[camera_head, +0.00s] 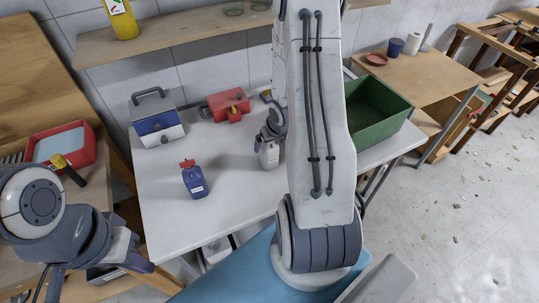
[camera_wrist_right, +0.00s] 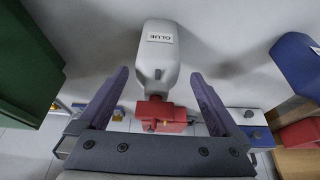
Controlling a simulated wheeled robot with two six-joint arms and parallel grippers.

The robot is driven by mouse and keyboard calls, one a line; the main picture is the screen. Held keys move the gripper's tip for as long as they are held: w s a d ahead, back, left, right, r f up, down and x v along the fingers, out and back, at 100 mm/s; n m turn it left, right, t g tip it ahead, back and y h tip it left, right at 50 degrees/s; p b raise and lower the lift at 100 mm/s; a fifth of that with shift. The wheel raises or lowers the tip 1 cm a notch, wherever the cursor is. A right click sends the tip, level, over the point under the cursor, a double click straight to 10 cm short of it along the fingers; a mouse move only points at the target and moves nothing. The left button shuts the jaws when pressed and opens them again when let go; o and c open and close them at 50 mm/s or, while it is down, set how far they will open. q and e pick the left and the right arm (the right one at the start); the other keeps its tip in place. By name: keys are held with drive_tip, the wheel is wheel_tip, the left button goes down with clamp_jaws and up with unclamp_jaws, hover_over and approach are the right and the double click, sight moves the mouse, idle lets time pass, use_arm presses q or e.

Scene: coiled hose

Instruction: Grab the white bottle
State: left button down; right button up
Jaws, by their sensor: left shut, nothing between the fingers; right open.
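The white bottle (camera_head: 269,153), labelled GLUE, stands on the white table, with its top hidden by my gripper in the head view. My right gripper (camera_head: 270,130) is at the bottle's upper part. In the wrist view its open fingers (camera_wrist_right: 158,76) lie on either side of the bottle's narrow end, with gaps on both sides. My left gripper (camera_head: 128,247) is shut and empty at the lower left, away from the bottle.
A blue bottle (camera_head: 195,181) with a red cap stands left of the white one. A blue and grey toolbox (camera_head: 155,120) and a red box (camera_head: 228,101) stand behind. A green crate (camera_head: 378,112) is at the right. A wooden shelf (camera_head: 170,38) hangs above the table's back.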

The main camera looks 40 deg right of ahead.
drive_tip(key=shift+x, duration=2.7)
drive_tip(key=shift+d, duration=0.15)
clamp_jaws()
drive_tip(key=shift+r, duration=0.15)
